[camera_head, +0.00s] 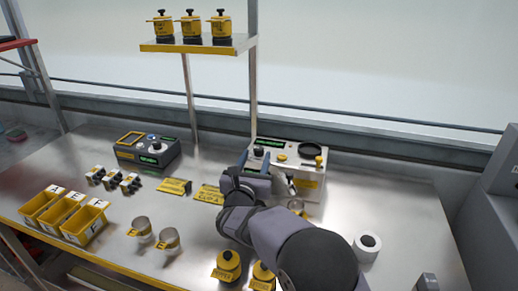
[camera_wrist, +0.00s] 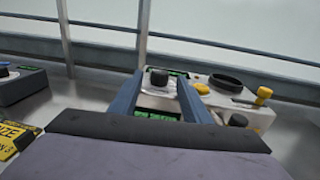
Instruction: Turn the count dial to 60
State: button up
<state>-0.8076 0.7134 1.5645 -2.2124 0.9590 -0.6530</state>
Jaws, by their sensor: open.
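The white seeder machine (camera_head: 311,183) stands at the back of the bench, with a dark display strip (camera_head: 270,143) along its top. In the wrist view a black dial (camera_wrist: 158,76) stands on this machine (camera_wrist: 225,103), near its left end. My gripper (camera_wrist: 160,92) is open, its two blue fingers to the left and right of the dial in that view. Whether they touch it cannot be told. In the head view my gripper (camera_head: 254,160) is at the machine's left front, and my arm hides part of its front. The dial's setting is not readable.
The machine also carries a black round opening (camera_head: 310,150) and a yellow knob (camera_head: 319,161). A grey device (camera_head: 147,152) with its own knob stands to the left. Yellow bins (camera_head: 85,223), metal cups (camera_head: 141,228) and yellow labels (camera_head: 174,186) are on the bench. A white roll (camera_head: 367,246) lies right.

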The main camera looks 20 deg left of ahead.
aim_at(258, 152)
jog(key=shift+w+a+p, duration=0.15)
jog(key=shift+w+p, duration=0.15)
jog(key=shift+w, duration=1.05)
jog(key=shift+w+a+p, duration=0.1)
jog(key=shift+w+p, duration=0.15)
jog(key=shift+w, duration=1.05)
jog(key=shift+c, duration=0.6)
jog(key=c, duration=0.9)
